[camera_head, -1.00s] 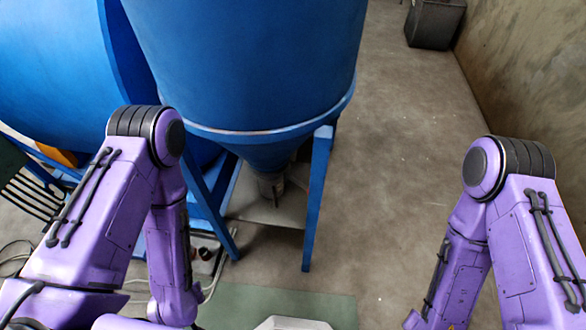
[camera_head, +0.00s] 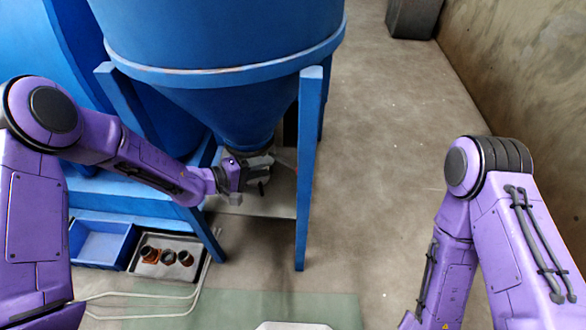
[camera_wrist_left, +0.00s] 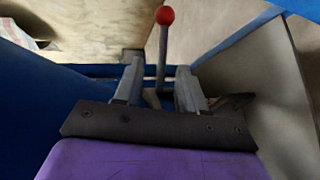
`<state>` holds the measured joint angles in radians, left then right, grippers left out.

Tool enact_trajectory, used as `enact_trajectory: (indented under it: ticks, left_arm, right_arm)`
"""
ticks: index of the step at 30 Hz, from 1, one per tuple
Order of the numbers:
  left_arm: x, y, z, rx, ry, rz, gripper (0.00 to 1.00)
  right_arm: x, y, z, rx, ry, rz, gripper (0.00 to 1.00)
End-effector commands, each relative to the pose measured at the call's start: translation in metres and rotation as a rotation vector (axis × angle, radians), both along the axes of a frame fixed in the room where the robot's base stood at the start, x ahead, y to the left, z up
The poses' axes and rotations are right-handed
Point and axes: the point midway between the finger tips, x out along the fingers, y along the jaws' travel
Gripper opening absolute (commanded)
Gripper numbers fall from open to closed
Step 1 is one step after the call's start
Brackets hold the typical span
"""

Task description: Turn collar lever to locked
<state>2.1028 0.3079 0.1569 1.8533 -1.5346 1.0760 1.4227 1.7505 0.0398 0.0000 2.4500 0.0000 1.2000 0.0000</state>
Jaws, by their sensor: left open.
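The collar lever shows in the left wrist view as a thin grey rod (camera_wrist_left: 162,55) with a red ball knob (camera_wrist_left: 165,15). It stands between and beyond the two fingers of my left gripper (camera_wrist_left: 158,78). The fingers are apart, and I cannot tell whether either touches the rod. In the head view my left gripper (camera_head: 266,170) is at the outlet under the blue hopper (camera_head: 225,115), and it hides the collar and most of the lever. My right arm (camera_head: 510,230) is bent at the right, with its gripper out of frame.
A blue hopper leg (camera_head: 308,170) stands just right of my left gripper. A blue bin (camera_head: 100,243) and a grey tray (camera_head: 150,268) with three rusty cylindrical parts (camera_head: 168,257) lie below my left forearm.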

Motion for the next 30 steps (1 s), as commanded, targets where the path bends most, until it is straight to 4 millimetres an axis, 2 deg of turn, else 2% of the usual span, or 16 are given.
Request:
enact_trajectory:
  ticks: [3, 7, 18, 22, 29, 30]
  left_arm:
    - [-0.003, -0.003, -0.002, -0.05, 0.089, 0.017, 0.4]
    - [0.005, -0.015, -0.009, -0.059, 0.101, 0.021, 0.4]
    - [0.046, -0.074, -0.032, -0.058, 0.102, 0.022, 0.4]
    - [0.052, -0.083, -0.034, -0.06, 0.101, 0.024, 0.4]
    - [0.053, -0.084, -0.034, -0.06, 0.102, 0.024, 0.4]
    - [0.053, -0.084, -0.034, -0.06, 0.102, 0.024, 0.37]
  right_arm:
    - [0.0, 0.0, 0.0, 0.0, 0.0, 0.0, 0.42]
    - [0.0, 0.0, -0.004, 0.0, 0.0, 0.0, 0.42]
    - [0.0, 0.0, -0.018, 0.001, 0.001, 0.0, 0.42]
    - [0.0, 0.0, -0.019, 0.001, 0.001, 0.0, 0.42]
    - [0.0, 0.0, -0.019, 0.001, 0.001, 0.0, 0.42]
    - [0.0, 0.0, -0.019, 0.0, 0.0, 0.0, 0.42]
